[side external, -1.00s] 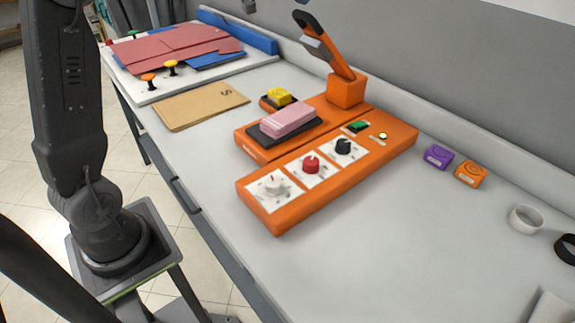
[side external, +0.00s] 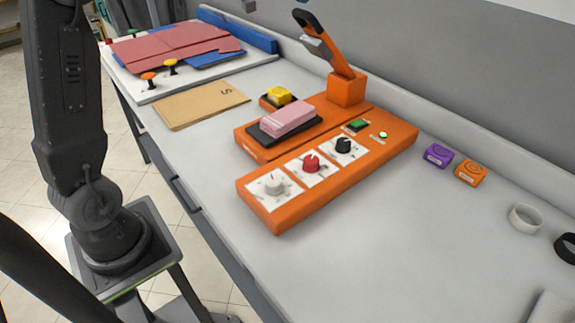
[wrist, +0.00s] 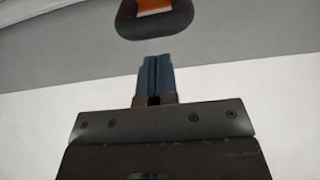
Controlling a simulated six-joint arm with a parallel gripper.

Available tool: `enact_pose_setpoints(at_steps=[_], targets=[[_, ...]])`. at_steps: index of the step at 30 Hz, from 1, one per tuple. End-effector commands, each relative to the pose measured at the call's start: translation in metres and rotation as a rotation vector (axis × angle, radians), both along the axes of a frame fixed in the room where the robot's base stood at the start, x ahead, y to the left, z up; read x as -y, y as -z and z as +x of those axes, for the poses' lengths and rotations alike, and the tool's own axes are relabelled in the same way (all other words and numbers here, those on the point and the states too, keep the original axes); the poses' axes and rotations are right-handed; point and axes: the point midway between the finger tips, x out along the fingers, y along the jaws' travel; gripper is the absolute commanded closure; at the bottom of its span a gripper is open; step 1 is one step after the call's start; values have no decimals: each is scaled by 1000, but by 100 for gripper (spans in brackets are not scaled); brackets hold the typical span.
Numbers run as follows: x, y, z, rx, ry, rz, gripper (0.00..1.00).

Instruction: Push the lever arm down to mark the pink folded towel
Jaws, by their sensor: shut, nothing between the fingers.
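The orange lever arm (side external: 340,62) with its black loop handle (side external: 304,18) stands raised and tilted over its orange post in the side external view. A grey head (side external: 318,48) hangs on it. The pink folded towel (side external: 288,118) lies on a dark pad on the orange machine below, with a clear gap to the lever. In the wrist view, my gripper (wrist: 154,72) is shut and empty, its blue fingertips pointing at the black handle (wrist: 154,24), which shows near the top edge. I cannot tell the exact gap between them. The towel is outside the wrist view.
The orange control panel (side external: 325,180) has several knobs and a green button. A yellow block (side external: 279,95) sits beside the towel. Brown cardboard (side external: 200,103) and a board with red sheets (side external: 175,45) lie at left. Purple (side external: 438,156) and orange (side external: 471,173) boxes stand right.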

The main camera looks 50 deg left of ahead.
Motion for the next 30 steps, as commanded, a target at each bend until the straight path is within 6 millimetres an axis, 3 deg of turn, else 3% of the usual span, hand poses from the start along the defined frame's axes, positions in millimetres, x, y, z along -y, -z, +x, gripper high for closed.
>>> enact_pose_setpoints(at_steps=[20,30], targets=[[0,9,-1,0,0,-1,100],[0,26,-15,-2,-1,-2,100]])
